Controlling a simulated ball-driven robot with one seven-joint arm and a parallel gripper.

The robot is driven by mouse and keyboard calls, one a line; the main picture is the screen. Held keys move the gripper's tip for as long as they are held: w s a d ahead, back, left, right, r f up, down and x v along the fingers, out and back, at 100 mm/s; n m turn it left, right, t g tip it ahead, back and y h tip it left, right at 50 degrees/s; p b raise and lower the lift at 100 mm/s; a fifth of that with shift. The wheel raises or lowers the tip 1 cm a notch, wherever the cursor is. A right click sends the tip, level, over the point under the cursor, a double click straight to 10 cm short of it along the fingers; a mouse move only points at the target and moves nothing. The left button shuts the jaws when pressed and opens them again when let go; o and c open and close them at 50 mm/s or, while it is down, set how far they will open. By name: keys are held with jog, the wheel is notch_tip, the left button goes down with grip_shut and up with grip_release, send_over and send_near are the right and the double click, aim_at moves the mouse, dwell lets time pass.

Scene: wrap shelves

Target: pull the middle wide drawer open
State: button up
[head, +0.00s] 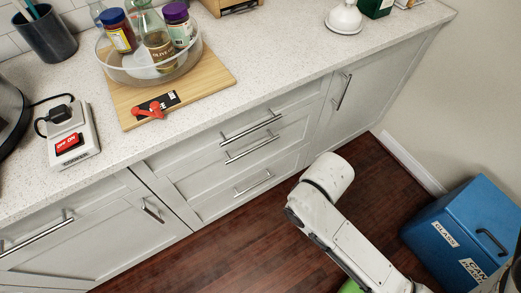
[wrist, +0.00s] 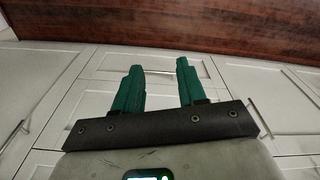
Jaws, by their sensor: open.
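The middle wide drawer (head: 222,168) is in a stack of three white drawers under the counter in the head view. It looks shut, flush with its neighbours. Its long metal bar handle (head: 252,150) lies between the handles of the upper drawer (head: 252,125) and the lower drawer (head: 253,183). My gripper (wrist: 158,65) shows in the wrist view, with two green fingers apart and nothing held. A bar handle (wrist: 157,72) appears between the fingertips, on a panel near the floor; I cannot tell how far off it is. The head view does not show the fingers.
A cabinet door with a slanted handle (head: 343,91) is right of the drawers. A blue bin (head: 465,225) stands on the floor at the right. The counter above holds a cutting board (head: 210,80) with jars. Dark wooden floor (head: 220,250) lies open before the drawers.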

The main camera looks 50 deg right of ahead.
jog(key=w+f+m+y, duration=0.1)
jog(key=f, duration=0.1)
jog(key=w+f+m+y, duration=0.1)
jog(key=f+y, duration=0.1)
jog(key=w+f+m+t+y, duration=0.1)
jog(key=w+f, duration=0.1)
jog(key=shift+d+f, duration=0.1)
jog(key=shift+f, duration=0.05)
jog(key=shift+c, duration=0.3)
jog(key=m+t+y, duration=0.4)
jog(key=m+t, duration=0.7)
jog(key=t, duration=0.2)
send_near(254, 148)
jog(key=shift+g, duration=0.3)
jog(key=x, duration=1)
jog(key=shift+w, duration=0.1)
grip_shut()
